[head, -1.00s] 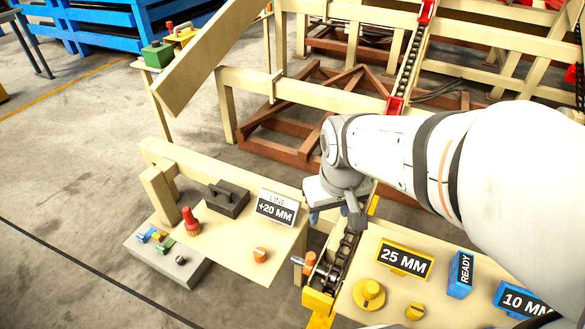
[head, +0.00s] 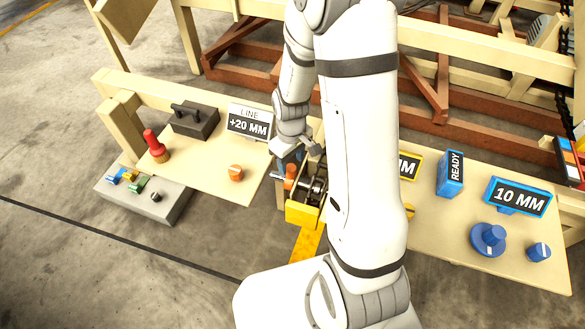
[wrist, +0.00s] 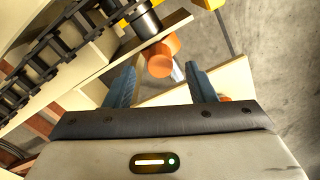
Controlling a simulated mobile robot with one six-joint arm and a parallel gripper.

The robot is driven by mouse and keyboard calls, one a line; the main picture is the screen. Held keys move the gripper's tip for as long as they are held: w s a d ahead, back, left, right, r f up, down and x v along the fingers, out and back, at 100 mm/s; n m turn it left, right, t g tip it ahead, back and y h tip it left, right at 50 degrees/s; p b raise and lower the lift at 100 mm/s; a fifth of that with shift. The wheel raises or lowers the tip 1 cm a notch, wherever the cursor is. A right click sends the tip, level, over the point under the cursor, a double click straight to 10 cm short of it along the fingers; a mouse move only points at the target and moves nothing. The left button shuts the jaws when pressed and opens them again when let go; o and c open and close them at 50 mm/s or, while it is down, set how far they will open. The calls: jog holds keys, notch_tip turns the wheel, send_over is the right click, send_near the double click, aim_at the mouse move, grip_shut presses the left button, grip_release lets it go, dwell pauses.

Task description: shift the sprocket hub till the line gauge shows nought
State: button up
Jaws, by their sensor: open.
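The line gauge (head: 248,123) is a white-topped sign reading +20 MM at the left panel's right end. The sprocket hub (head: 316,188) is dark metal in a yellow bracket (head: 303,213), partly hidden by my arm. A dark cylinder with a bright ring shows in the wrist view, with an orange cylindrical knob (wrist: 160,58) at its end. This knob also shows in the head view (head: 290,172). My gripper (head: 298,152) is just above the bracket. In the wrist view my gripper (wrist: 160,72) is open, its blue-grey fingers either side of the knob, with gaps; contact is not visible.
A dial (head: 236,173), red plunger (head: 154,145) and dark box (head: 195,120) stand on the left panel. The right panel holds a READY block (head: 450,173), a 10 MM sign (head: 518,197) and blue knobs (head: 488,240). A chain (wrist: 40,65) runs close by my gripper.

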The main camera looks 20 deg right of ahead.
aim_at(291, 168)
jog(key=shift+f+b, duration=0.3)
jog(key=shift+f, duration=1.7)
jog(key=shift+c, duration=0.5)
jog(key=shift+s, duration=0.1)
grip_shut()
